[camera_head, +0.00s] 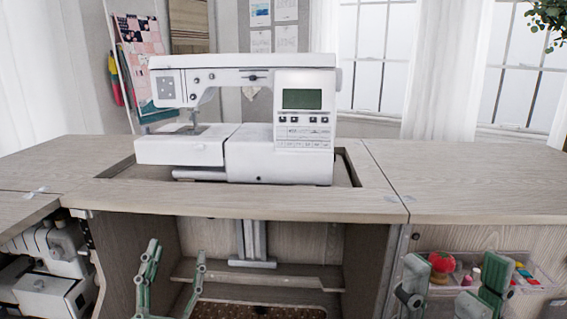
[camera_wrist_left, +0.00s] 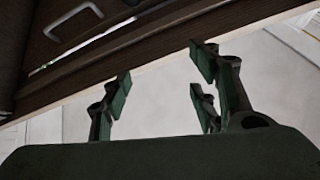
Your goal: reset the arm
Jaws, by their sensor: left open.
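My left gripper (camera_head: 174,250) shows low in the head view, in front of the open cabinet front, with its green-padded fingers apart and nothing between them. In the left wrist view the same gripper (camera_wrist_left: 160,78) is open and empty, below a dark wooden edge. My right gripper (camera_head: 452,267) is at the lower right of the head view, its fingers spread in front of a clear tray (camera_head: 535,287). The lower parts of both grippers are cut off by the picture's edge.
A white sewing machine (camera_head: 280,158) stands in the recess of the wooden cabinet top (camera_head: 470,180). Another machine (camera_head: 52,258) sits at the lower left. A red pincushion (camera_head: 442,262) is in the tray. A metal handle (camera_wrist_left: 73,20) shows in the wrist view.

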